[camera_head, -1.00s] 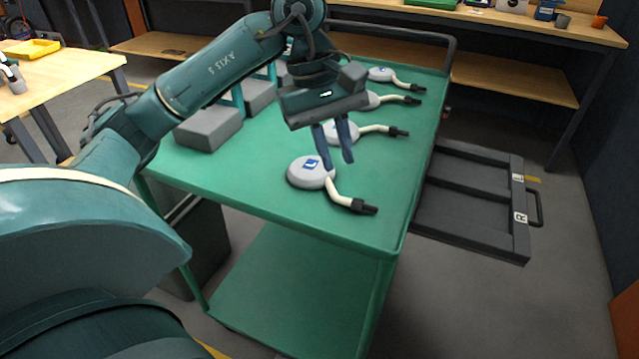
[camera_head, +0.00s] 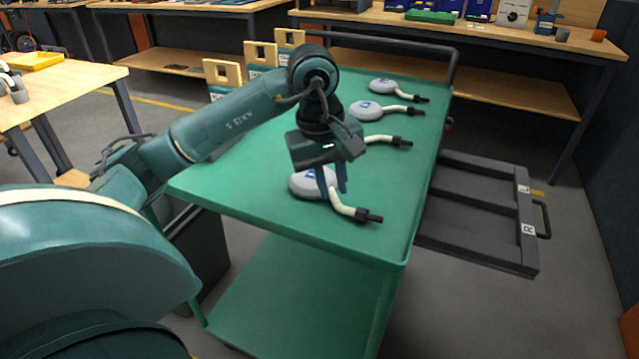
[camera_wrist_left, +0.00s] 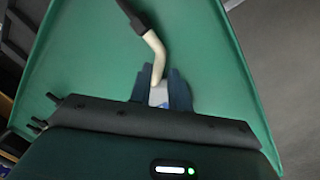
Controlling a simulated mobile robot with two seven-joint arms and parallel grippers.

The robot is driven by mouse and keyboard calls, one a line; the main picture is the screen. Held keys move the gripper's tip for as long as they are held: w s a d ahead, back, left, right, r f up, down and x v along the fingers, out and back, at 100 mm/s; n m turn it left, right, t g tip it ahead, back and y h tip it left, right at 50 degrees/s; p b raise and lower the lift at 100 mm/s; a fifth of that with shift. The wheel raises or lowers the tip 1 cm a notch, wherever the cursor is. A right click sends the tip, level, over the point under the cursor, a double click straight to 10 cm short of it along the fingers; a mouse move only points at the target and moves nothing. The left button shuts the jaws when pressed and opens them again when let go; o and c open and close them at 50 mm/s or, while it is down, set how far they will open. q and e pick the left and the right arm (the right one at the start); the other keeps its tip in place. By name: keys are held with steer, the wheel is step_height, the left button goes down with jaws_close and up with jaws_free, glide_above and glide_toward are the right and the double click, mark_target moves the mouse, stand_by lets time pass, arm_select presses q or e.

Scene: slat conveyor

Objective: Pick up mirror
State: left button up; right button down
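The nearest mirror (camera_head: 302,186) lies on the green cart top (camera_head: 250,200). It has a round light-grey head with a blue label, a bent cream stalk and a black end. My left gripper (camera_head: 333,188) points down at it, with its fingers apart where head and stalk meet. In the left wrist view, the open fingers stand on either side of the mirror's cream stalk (camera_wrist_left: 155,50); contact is unclear. Farther back lie more mirrors: one partly hidden behind my gripper (camera_head: 388,140), another (camera_head: 365,109) and the farthest (camera_head: 382,86). My right gripper is out of view.
Wooden-topped holders (camera_head: 222,72) stand along the cart's far left side. A dark frame (camera_head: 480,215) lies on the floor right of the cart. A wooden table (camera_head: 60,82) is at left, a long workbench (camera_head: 470,32) behind. The cart's near top is clear.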

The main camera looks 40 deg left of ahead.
arm_select(q)
steer(key=shift+w+d+f, duration=0.1)
steer(key=shift+w+f, duration=0.1)
steer(key=shift+f, duration=1.05)
steer(key=shift+c, duration=0.6)
jaws_close()
steer(key=shift+r, duration=0.15)
